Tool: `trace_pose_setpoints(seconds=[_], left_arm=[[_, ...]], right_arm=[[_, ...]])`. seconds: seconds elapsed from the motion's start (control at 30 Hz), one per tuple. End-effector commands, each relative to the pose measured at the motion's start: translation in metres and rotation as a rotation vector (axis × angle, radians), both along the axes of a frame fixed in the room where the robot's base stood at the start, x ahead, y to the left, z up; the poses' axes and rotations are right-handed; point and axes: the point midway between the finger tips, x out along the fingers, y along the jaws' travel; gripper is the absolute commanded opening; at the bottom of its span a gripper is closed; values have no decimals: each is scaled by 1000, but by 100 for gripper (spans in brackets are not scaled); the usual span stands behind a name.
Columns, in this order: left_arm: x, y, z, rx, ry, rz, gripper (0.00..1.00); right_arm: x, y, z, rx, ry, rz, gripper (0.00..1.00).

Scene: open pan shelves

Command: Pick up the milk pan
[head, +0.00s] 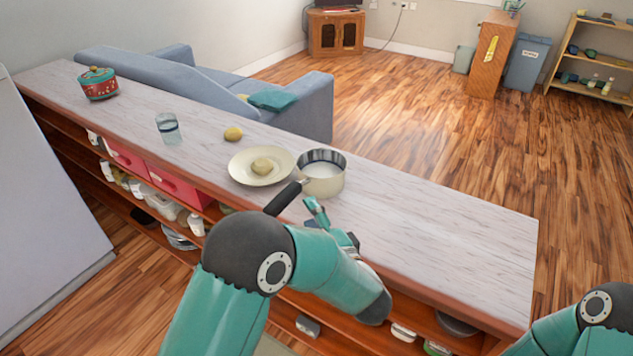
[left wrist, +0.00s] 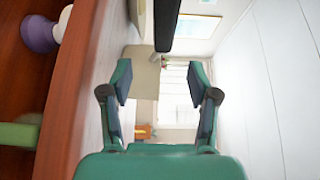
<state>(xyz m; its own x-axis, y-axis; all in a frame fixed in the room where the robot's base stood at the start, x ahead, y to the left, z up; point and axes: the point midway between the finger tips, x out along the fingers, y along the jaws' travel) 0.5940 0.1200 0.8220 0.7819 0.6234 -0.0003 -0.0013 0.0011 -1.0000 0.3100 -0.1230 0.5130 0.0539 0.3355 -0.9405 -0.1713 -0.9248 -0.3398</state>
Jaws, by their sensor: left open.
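The milk pan (head: 326,184) is a cream pot with a grey metal inside. It stands upright on the counter, and its black handle (head: 286,196) points toward the front edge. My left gripper (head: 330,225) is open and empty, just in front of the pan and right of the handle. My own arm hides part of it. In the left wrist view, the open fingers (left wrist: 160,82) have an empty gap, and a dark bar (left wrist: 166,25), apparently the handle, lies beyond their tips. My right gripper is outside the frames; only an arm link shows.
A cream plate (head: 245,178) with a yellowish round item (head: 262,166) sits left of the pan, close to it. Farther left are a potato-like item (head: 233,134), a glass (head: 168,128) and a red-and-green pot (head: 98,84). The counter (head: 440,225) is clear to the right.

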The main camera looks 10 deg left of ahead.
Motion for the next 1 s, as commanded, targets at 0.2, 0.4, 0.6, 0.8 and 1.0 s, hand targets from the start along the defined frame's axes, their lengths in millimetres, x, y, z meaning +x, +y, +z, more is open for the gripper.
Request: trace_pose_setpoints(seconds=[0.2, 0.4, 0.6, 0.8, 1.0], left_arm=[[32, 22, 0, -2, 0, -3, 60], [43, 28, 0, 0, 0, -6, 60], [61, 40, 1, -2, -1, -4, 60], [82, 53, 1, -1, 0, -7, 60], [85, 56, 2, -1, 1, -9, 60]], right_arm=[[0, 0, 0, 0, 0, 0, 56], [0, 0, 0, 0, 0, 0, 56], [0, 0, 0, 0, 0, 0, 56], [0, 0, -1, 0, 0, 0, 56], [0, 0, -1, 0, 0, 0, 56]])
